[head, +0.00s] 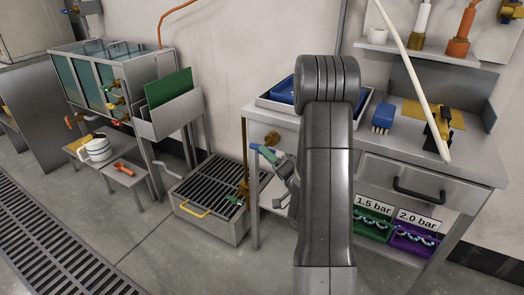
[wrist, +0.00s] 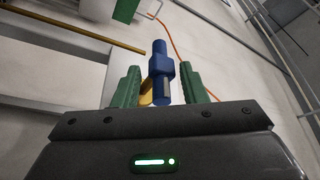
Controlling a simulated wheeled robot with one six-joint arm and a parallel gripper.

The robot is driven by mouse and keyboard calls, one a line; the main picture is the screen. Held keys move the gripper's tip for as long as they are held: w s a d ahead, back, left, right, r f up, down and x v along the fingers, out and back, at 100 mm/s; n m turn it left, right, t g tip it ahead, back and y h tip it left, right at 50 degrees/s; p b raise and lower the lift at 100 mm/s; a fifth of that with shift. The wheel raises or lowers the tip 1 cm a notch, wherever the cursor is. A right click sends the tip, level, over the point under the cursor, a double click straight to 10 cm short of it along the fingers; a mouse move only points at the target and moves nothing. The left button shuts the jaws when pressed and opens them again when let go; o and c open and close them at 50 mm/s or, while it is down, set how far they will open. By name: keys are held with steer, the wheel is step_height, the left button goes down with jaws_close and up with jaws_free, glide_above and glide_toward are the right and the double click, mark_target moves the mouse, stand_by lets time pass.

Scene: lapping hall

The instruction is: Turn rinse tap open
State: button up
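A tap with a blue handle (wrist: 160,72) and brass body (wrist: 146,94) shows in the wrist view. The handle stands lengthwise between the two green fingers of my gripper (wrist: 161,88). A gap shows on each side of it, so the fingers are open and not clamped on it. In the head view my gripper (head: 272,161) is beside the left end of the steel bench, and the blue handle (head: 267,154) shows at its fingertips. My own arm covers part of this area. I cannot read any label on the tap.
The steel bench (head: 430,160) bears a blue brush (head: 383,118); a long pale rod (head: 415,80) slants above it. A grated basin (head: 205,186) with a yellow handle is on the floor below left. A tank rack (head: 88,85) with several taps stands farther left. Floor between is clear.

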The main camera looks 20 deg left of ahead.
steer(key=shift+x, duration=1.6)
jaws_close()
